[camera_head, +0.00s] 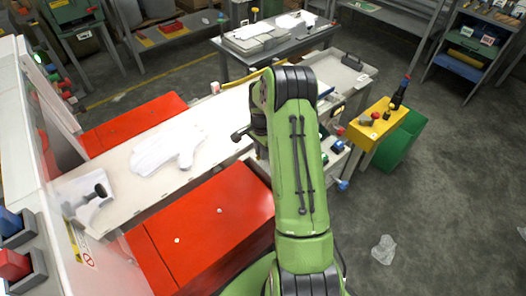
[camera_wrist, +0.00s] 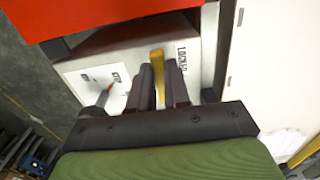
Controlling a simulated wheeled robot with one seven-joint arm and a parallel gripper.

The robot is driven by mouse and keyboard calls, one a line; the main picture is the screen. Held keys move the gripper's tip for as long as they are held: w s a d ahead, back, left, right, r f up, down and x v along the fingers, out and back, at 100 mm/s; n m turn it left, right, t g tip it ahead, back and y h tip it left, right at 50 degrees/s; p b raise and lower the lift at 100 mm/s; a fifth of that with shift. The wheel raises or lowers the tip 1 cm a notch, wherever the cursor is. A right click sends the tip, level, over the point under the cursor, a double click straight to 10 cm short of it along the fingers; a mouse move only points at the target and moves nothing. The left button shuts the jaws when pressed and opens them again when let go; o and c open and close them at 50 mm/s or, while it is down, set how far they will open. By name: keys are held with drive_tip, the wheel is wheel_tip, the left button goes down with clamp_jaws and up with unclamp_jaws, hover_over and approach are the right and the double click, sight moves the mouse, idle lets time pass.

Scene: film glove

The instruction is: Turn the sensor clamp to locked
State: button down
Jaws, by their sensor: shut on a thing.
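In the wrist view, the sensor clamp shows as a yellow lever (camera_wrist: 158,72) on a white panel (camera_wrist: 90,72) below a red cover. The word LOCKED is printed on the panel just right of the lever. My gripper (camera_wrist: 161,82) has its two dark fingers on either side of the lever and is shut on it. In the head view my green arm hides the clamp and most of my gripper.
A red-tipped part (camera_wrist: 105,93) sticks out from the panel, left of my fingers. In the head view, a red cover (camera_head: 215,225) lies left of my arm and a white glove-shaped film (camera_head: 168,150) lies on the pale bed. A yellow stand (camera_head: 375,125) is at right. Grey floor is open beyond.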

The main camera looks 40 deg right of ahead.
idle(0.5)
drive_tip(key=c, duration=1.1)
unclamp_jaws()
drive_tip(key=shift+r, duration=0.1)
wheel_tip(320, 180, up, 16)
drive_tip(key=p, duration=0.2)
drive_tip(key=shift+f+p, duration=0.2)
drive_tip(key=shift+p, duration=0.2)
